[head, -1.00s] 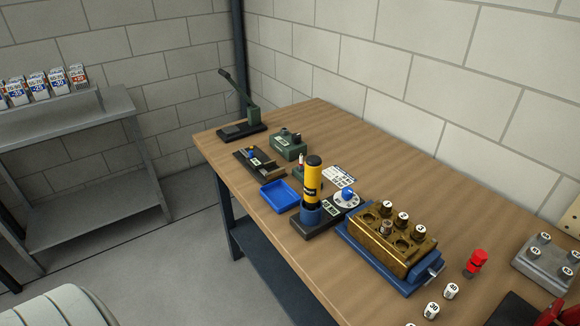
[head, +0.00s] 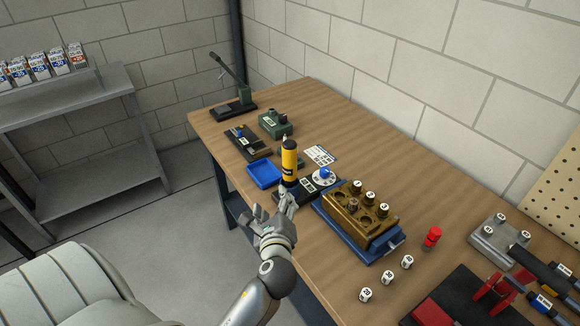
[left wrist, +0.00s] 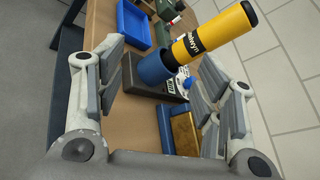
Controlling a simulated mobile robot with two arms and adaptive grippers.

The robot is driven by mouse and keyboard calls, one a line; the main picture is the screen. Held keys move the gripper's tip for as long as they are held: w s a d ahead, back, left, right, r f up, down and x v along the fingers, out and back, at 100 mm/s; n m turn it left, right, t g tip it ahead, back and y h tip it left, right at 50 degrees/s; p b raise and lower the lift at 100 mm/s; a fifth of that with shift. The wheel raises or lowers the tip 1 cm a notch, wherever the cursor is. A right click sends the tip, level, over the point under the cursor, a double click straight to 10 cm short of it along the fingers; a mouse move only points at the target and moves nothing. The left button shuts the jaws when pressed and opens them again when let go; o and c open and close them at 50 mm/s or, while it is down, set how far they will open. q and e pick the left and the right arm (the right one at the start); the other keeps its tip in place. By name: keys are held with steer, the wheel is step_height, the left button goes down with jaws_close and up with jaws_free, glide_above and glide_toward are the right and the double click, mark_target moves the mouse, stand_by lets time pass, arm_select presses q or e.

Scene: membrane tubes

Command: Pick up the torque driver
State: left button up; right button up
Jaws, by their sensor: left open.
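The torque driver (head: 289,163) has a yellow body with a black cap and stands upright in a blue holder on a dark base (head: 321,184). In the left wrist view the torque driver (left wrist: 212,37) leans across the upper middle, its lower end in the blue socket (left wrist: 154,68). My left gripper (head: 284,203) is open and empty, just in front of the driver's base, and hides part of the holder in the head view. In the left wrist view the fingers of my left gripper (left wrist: 160,95) stand apart on either side, with the driver beyond them. My right gripper is not in view.
A blue tray (head: 263,174) lies left of the driver. A brass block on a blue base (head: 345,226) stands close on the right. Behind are a white card (head: 319,156) and a green box (head: 275,124). Several small white numbered cylinders stand at the front right.

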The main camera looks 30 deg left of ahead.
mark_target(290, 162)
arm_select(q)
steer(key=w+r+m+t, duration=0.1)
steer(key=w+m, duration=0.1)
steer(key=w, duration=0.1)
steer(key=w+a+r+m+t+p, duration=0.1)
steer(key=w+r+m, duration=0.1)
steer(key=w+m, duration=0.1)
steer(key=w+a+r+m+t, duration=0.1)
steer(key=w+m, duration=0.2)
steer(key=w, duration=0.1)
steer(key=shift+a+r+y+p, duration=0.1)
steer(key=shift+r+y+p, duration=0.2)
steer(key=shift+y, duration=0.1)
steer(key=shift+f+p+x, duration=0.15)
steer(key=shift+p+x, duration=0.05)
steer(key=shift+x, duration=0.95)
steer(key=shift+f+p+x, duration=0.15)
steer(key=shift+p+x, duration=0.05)
steer(key=shift+x, duration=0.9)
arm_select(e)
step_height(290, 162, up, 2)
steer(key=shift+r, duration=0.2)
arm_select(q)
steer(key=shift+c, duration=0.4)
